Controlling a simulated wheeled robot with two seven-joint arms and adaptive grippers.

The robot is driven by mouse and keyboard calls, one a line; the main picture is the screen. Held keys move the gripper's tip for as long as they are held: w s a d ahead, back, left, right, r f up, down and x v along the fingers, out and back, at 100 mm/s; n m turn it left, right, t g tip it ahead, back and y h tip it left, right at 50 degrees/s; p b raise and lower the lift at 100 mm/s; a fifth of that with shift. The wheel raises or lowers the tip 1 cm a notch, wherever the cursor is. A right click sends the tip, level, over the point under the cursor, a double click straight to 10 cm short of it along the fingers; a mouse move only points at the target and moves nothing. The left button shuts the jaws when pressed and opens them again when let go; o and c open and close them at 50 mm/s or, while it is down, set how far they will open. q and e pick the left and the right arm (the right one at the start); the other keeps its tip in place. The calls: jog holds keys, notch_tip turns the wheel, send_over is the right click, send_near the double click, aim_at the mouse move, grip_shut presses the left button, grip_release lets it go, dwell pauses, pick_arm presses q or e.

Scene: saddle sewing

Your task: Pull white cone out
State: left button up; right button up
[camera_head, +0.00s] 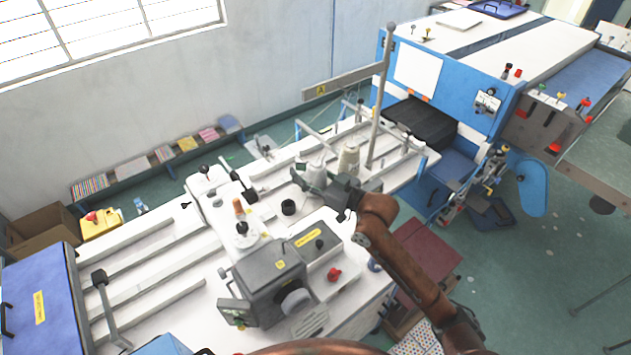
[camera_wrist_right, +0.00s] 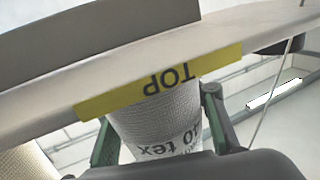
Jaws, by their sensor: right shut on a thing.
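The white cone (camera_head: 316,173) of thread stands at the back of the white machine table, partly hidden by my right gripper (camera_head: 313,184). My right gripper is shut on the white cone, with its arm reaching in from the lower right. In the right wrist view the white cone (camera_wrist_right: 158,122) with dark printed lettering sits between the two green fingers of the right gripper (camera_wrist_right: 160,128). Its lower part is hidden by the gripper body. My left gripper is not in view.
A beige cone (camera_head: 349,159) stands just right of the white one; a tall grey post (camera_head: 380,100) rises beyond it. A yellow TOP label (camera_wrist_right: 160,82) is on a pale bar close to the held cone. A grey sewing machine head (camera_head: 270,282) stands in front.

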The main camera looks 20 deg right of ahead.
jog(key=shift+f, duration=0.1)
jog(key=shift+c, duration=1.4)
jog(key=shift+d+r+p, duration=0.1)
jog(key=shift+r+p, duration=0.3)
jog(key=shift+r, duration=0.2)
grip_shut()
notch_tip(320, 180, up, 7)
jog(key=p, duration=0.5)
jog(key=shift+p, duration=0.4)
jog(key=shift+r, duration=0.35)
jog(key=shift+r+p, duration=0.6)
jog(key=shift+r, duration=1.4)
